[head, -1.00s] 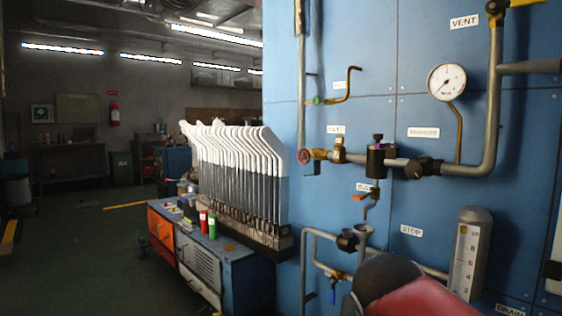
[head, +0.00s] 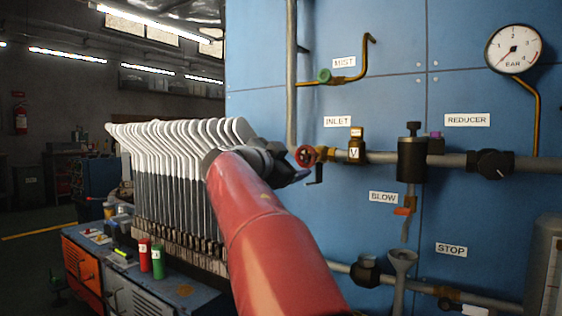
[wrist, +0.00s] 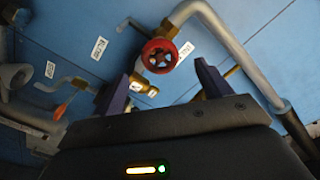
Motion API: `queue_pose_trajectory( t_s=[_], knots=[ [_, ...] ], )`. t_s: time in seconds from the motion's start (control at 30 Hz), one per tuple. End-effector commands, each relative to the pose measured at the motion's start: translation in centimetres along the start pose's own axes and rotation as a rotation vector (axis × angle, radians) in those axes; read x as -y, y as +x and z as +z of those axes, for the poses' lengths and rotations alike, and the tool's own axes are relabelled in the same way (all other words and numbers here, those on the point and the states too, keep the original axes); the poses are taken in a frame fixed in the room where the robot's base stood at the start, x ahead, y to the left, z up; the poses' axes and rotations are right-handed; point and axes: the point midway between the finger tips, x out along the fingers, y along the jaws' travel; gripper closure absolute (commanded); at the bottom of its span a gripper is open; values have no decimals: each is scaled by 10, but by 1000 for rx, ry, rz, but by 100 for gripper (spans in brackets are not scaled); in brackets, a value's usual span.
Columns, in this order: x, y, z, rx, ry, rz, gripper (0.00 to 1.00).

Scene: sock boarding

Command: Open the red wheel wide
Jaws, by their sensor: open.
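The red wheel (head: 305,156) is a small round handwheel on the pipe by the INLET label, on the blue panel. In the wrist view the red wheel (wrist: 159,56) shows face-on, just beyond and between the fingertips. My gripper (head: 300,178) is beside the wheel in the head view, at the end of my red arm. In the wrist view my gripper (wrist: 160,80) has its two dark fingers spread, with nothing between them. I cannot tell whether a finger touches the wheel. A brass fitting (head: 356,145) sits right of the wheel.
A green wheel (head: 325,76) with a bent brass pipe sits above, by the MIST label. A gauge (head: 514,48) is upper right. White sock boards (head: 180,140) stand close left of my arm, on a blue cabinet (head: 205,293). A BLOW lever (head: 403,211) is lower right.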

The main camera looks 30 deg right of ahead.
Motion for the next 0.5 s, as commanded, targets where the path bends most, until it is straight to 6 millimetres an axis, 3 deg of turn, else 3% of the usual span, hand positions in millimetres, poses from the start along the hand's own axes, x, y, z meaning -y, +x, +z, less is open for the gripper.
queue_pose_trajectory(
  t_s=[0.5],
  knots=[
    [1, 70, -2, -3, 1, 1, 23]
  ],
)
